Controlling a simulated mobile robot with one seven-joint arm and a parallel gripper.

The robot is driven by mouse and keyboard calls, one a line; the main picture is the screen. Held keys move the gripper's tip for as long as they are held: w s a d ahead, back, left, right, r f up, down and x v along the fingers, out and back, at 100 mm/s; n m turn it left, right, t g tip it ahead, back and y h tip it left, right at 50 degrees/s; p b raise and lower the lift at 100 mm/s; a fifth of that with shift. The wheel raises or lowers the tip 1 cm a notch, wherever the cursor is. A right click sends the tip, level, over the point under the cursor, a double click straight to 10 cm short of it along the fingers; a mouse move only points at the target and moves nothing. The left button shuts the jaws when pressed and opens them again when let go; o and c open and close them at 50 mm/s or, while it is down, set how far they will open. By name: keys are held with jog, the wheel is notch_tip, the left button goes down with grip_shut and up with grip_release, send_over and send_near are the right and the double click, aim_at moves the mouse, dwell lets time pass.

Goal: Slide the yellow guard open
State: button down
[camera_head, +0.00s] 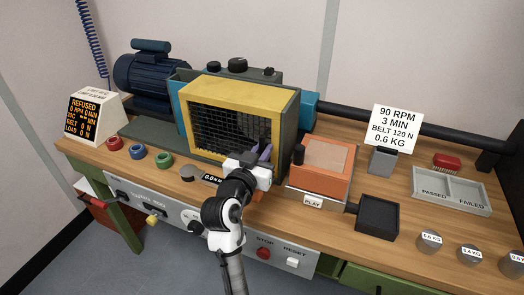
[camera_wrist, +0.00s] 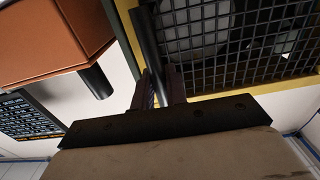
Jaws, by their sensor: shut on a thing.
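The yellow guard (camera_head: 222,124) is a yellow frame with dark mesh, standing across the front of the grey and teal machine. Its mesh also fills the upper right of the wrist view (camera_wrist: 245,45). My gripper (camera_head: 260,155) is at the guard's lower right corner. In the wrist view my gripper (camera_wrist: 160,90) has its fingers closed around a dark round bar, the guard's handle (camera_wrist: 150,42), which runs along the yellow edge. The handle is hidden behind my gripper in the head view.
An orange box (camera_head: 322,165) with a dark knob stands close to the right of my gripper. A dark tray (camera_head: 378,214), small weights (camera_head: 429,240) and a sorting tray (camera_head: 452,190) lie farther right. Coloured rings (camera_head: 137,151) and a blue motor (camera_head: 152,72) are at left.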

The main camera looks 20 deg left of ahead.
jog(key=b, duration=0.8)
send_near(200, 124)
jog(key=w, duration=0.5)
jog(key=shift+w, duration=0.2)
jog(key=c, duration=1.5)
grip_release()
jog(key=s+b, duration=0.3)
jog(key=s, duration=1)
jog(key=shift+s+a, duration=0.2)
jog(key=shift+s, duration=0.2)
